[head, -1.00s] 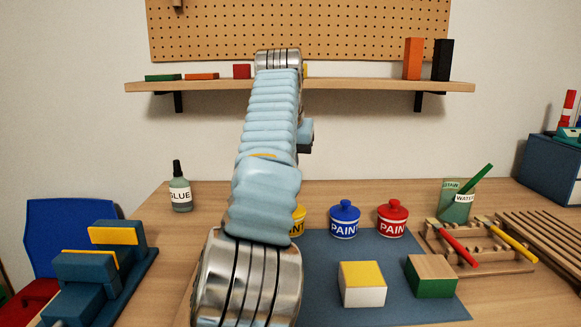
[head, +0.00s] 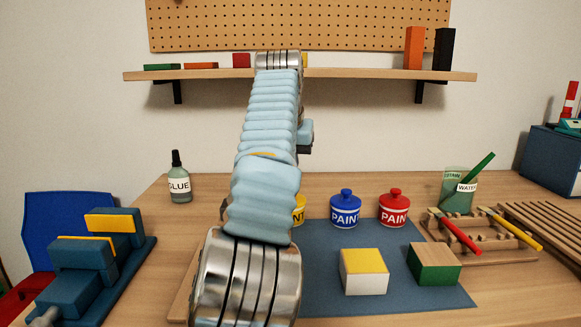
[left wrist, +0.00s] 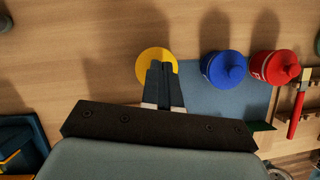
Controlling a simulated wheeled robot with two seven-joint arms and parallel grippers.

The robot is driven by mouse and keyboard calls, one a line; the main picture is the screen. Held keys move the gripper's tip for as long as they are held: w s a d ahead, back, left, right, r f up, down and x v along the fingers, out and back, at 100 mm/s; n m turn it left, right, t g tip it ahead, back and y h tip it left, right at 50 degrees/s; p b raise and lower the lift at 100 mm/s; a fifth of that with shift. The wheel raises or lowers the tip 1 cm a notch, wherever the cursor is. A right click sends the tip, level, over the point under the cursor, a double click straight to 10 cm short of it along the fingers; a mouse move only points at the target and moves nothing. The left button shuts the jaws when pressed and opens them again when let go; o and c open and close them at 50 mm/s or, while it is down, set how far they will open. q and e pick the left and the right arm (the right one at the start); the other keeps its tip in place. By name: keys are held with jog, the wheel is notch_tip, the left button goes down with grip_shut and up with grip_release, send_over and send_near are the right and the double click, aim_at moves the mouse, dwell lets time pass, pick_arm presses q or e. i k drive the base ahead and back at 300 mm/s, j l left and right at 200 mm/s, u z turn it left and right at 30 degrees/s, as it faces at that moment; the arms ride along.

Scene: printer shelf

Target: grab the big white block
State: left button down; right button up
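A block with white sides and a yellow top (head: 363,284) sits on the blue mat (head: 325,297), right of my arm in the head view. No all-white block shows. My left arm rises through the middle of the head view, and its gripper is hidden there. In the left wrist view my left gripper (left wrist: 160,66) has its dark fingers together with nothing seen between them. They overlap the yellow paint pot (left wrist: 150,58) in that view, apparently above it. The white-sided block cannot be made out in the left wrist view. My right gripper is in neither view.
A wood-topped green block (head: 435,263) is right of the white-sided one. Blue (head: 345,208) and red (head: 393,207) paint pots stand behind. A brush rack (head: 478,236) is right, a glue bottle (head: 179,180) left. A shelf (head: 360,75) spans the wall.

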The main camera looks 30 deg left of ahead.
aim_at(363, 271)
jog(key=k+l, duration=1.2)
jog(key=k, duration=0.1)
